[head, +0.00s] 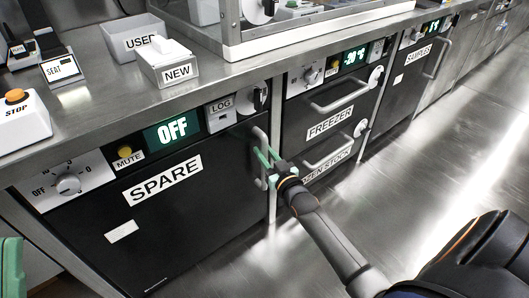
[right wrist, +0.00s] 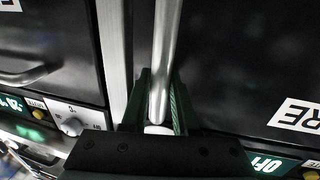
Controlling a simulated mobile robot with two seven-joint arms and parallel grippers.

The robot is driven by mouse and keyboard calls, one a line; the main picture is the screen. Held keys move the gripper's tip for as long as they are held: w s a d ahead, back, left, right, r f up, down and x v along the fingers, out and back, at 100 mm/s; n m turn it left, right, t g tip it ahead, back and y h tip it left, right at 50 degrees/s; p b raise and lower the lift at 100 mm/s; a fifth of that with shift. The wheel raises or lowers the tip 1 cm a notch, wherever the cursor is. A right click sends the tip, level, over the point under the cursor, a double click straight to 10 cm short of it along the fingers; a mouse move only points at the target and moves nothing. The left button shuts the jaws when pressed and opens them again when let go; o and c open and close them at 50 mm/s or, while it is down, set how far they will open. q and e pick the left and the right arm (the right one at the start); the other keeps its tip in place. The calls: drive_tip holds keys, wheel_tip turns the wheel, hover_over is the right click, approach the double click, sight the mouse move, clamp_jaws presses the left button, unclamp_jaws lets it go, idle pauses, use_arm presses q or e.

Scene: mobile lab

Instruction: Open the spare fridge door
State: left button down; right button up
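The spare fridge is the black unit at the left in the head view, with a SPARE label (head: 162,180) on its door (head: 190,222). The door is shut. Its upright silver handle (head: 259,136) is at the door's right edge. My right gripper (head: 267,156) is at this handle. In the right wrist view, the handle bar (right wrist: 164,50) runs between the two green fingers of the right gripper (right wrist: 160,95). The fingers stand on either side of the bar, with a narrow gap showing. My left gripper (head: 12,268) shows only as a green part at the lower left edge.
A FREEZER drawer unit (head: 328,124) stands right of the spare fridge, and a SAMPLES fridge (head: 418,70) farther right. The counter above holds a USED bin (head: 130,42), a NEW box (head: 170,68) and a STOP button (head: 15,97). The floor (head: 420,150) before the units is clear.

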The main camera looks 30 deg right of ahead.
clamp_jaws()
idle(0.9)
